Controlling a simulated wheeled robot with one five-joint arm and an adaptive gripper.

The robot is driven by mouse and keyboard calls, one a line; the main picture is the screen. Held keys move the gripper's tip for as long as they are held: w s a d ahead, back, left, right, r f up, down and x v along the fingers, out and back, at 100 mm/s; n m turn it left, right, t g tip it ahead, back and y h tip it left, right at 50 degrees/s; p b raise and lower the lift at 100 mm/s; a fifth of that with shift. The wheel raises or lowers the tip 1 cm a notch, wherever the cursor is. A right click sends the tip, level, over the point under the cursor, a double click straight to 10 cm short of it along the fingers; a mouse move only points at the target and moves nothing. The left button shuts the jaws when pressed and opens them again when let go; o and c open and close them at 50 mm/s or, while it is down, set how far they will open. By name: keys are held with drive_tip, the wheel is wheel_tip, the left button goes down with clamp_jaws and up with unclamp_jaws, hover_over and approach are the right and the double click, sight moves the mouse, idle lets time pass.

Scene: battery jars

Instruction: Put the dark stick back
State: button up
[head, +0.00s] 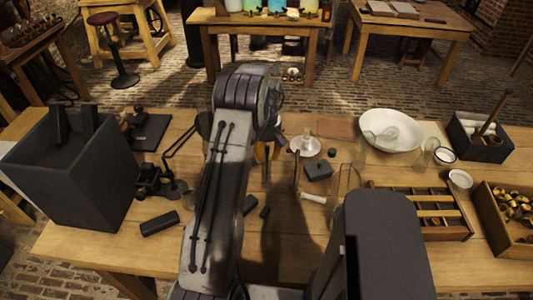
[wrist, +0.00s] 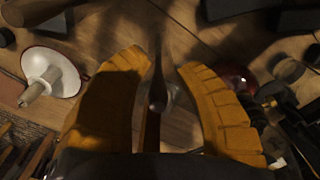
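My gripper (wrist: 164,62) has two yellow ribbed fingers that close in toward each other at the tips. In the head view my gripper (head: 265,150) is above the middle of the table, partly hidden by my arm. A short dark length of the stick (head: 267,171) shows below the fingers, above the table. Its lower end is hard to make out.
A tall dark box (head: 75,170) holding dark slabs stands at the left. A white bowl (head: 390,131), a glass jar (head: 346,182), a divided wooden tray (head: 430,212) and a dark box with a pestle (head: 480,140) stand right. A white dish (wrist: 52,73) lies beside the gripper.

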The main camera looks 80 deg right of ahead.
drive_tip(key=shift+r, duration=0.15)
wheel_tip(320, 180, up, 12)
drive_tip(key=b, duration=0.4)
drive_tip(key=shift+s+d, duration=0.1)
drive_tip(key=shift+d, duration=0.05)
idle(0.4)
